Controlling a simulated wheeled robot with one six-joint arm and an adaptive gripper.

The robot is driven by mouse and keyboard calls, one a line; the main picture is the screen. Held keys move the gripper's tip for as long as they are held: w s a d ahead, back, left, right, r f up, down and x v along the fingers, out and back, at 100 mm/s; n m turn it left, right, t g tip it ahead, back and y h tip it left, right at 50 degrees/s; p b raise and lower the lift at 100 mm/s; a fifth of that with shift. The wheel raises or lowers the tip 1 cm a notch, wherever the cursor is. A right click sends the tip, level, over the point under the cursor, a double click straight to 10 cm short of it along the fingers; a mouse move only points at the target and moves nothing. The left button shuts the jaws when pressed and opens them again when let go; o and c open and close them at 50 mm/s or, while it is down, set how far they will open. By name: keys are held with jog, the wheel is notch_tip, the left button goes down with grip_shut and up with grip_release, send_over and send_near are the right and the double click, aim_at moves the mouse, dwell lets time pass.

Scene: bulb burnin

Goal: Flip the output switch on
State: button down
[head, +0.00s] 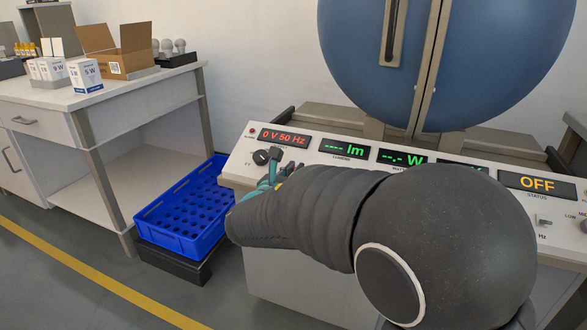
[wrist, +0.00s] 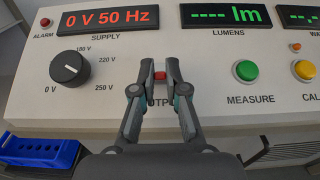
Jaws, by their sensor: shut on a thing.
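The output switch (wrist: 159,76) shows as a small red piece on the sloped panel, above a label of which only "UTP" can be read. My gripper (wrist: 159,69) is shut on it, with one fingertip on each side. Whether the switch is on or off cannot be told. The supply display (wrist: 108,19) reads 0 V 50 Hz, and it also shows in the head view (head: 284,137). In the head view my gripper (head: 274,168) is at the panel's left part, and my arm hides the switch.
The supply dial (wrist: 71,68) is left of my gripper. A green MEASURE button (wrist: 245,71) and a yellow button (wrist: 305,70) are to its right. The status display (head: 536,185) reads OFF.

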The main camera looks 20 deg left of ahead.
jog(key=shift+w+r+g+p, duration=0.15)
jog(key=shift+r+g+p, duration=0.45)
jog(key=shift+p, duration=0.3)
jog(key=shift+w+g+p, duration=0.15)
jog(key=shift+g+p, duration=0.4)
jog(key=shift+g, duration=0.15)
jog(key=g, duration=0.2)
jog(key=w+g, duration=0.1)
jog(key=g, duration=0.1)
jog(key=shift+w+r+g, duration=0.2)
jog(key=shift+r+g, duration=0.1)
jog(key=shift+r, duration=0.1)
jog(key=shift+w+r+g+y, duration=0.1)
jog(key=shift+w+g+y, duration=0.15)
jog(key=shift+g, duration=0.75)
jog(key=shift+w+g+y, duration=0.15)
jog(key=shift+w+g, duration=0.2)
jog(key=shift+g, duration=0.65)
jog(key=shift+d, duration=0.1)
jog(key=c, duration=1.2)
grip_release()
jog(key=v, duration=1.2)
jog(key=shift+w, duration=0.2)
